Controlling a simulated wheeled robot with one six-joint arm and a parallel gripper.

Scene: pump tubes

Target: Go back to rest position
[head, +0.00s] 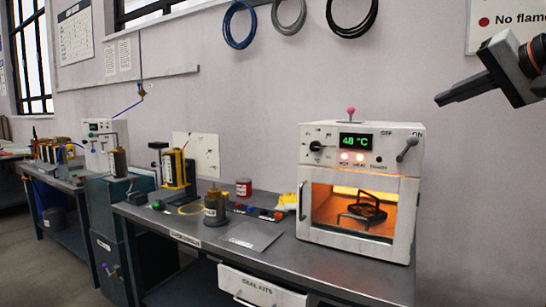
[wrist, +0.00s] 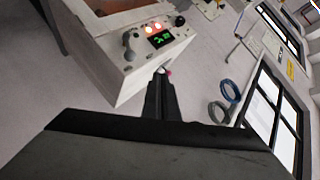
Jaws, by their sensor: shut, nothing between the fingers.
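My gripper (head: 440,99) is at the upper right of the head view, in the air up and right of the white oven (head: 410,200). It is shut and empty and touches nothing. In the wrist view my gripper (wrist: 160,72) points toward the oven (wrist: 118,70), which appears tilted. The oven's green display (head: 355,142) reads 48 °C, and two small lamps (head: 352,157) glow. Its lever (head: 407,149) sits below the OFF and ON marks. Its door window shows an orange-lit inside with a dark rack-like object (head: 364,211). A pink knob (head: 350,111) stands on top.
The grey bench (head: 190,245) holds a brown jar (head: 214,208), a red can (head: 243,187), a yellow ring (head: 190,209) and a tubed device (head: 176,168). Cable coils (head: 240,25) hang on the wall. The air around my gripper looks clear.

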